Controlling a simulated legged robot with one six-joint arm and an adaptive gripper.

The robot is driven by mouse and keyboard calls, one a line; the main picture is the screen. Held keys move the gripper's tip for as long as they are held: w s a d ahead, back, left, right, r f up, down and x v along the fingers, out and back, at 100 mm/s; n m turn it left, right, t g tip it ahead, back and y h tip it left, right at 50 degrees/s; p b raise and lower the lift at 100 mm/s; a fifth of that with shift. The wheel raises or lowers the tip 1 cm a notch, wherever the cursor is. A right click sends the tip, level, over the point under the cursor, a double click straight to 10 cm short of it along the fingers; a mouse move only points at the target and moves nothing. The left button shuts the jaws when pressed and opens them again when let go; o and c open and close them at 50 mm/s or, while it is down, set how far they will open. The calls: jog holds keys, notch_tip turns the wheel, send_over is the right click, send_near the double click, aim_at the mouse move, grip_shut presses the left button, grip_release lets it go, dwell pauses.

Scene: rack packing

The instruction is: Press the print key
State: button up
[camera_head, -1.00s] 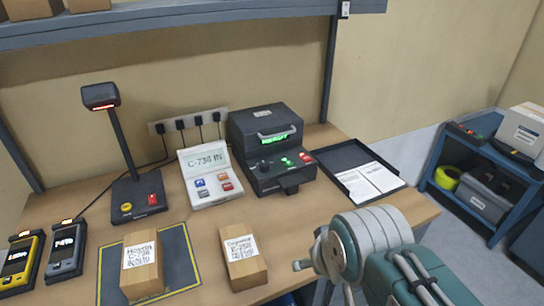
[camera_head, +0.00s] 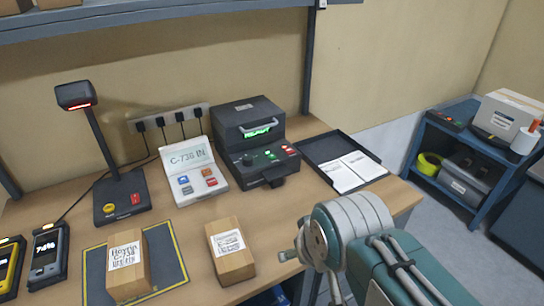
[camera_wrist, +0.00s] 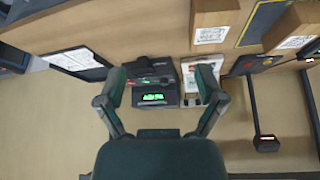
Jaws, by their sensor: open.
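A dark label printer (camera_head: 248,125) with a lit green display stands at the back of the bench. Its front panel has a black knob, a green key (camera_head: 270,155) and a red key (camera_head: 290,150); I cannot read which is marked print. Left of it is a white console (camera_head: 193,172) with a "C-736 IN" screen and blue, orange, grey and red keys. In the wrist view my gripper (camera_wrist: 167,88) is open and empty, its fingers framing the printer (camera_wrist: 165,75) and part of the console (camera_wrist: 203,72). I see no contact with any key.
Two labelled cartons (camera_head: 128,265) (camera_head: 230,252) stand at the front, one on a dark mat (camera_head: 172,275). A scanner stand (camera_head: 122,195) and handhelds are on the left. A black paper tray (camera_head: 318,150) lies right of the printer. A blue shelf cart (camera_head: 410,150) stands farther right.

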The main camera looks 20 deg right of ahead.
grip_shut()
dwell(1.1)
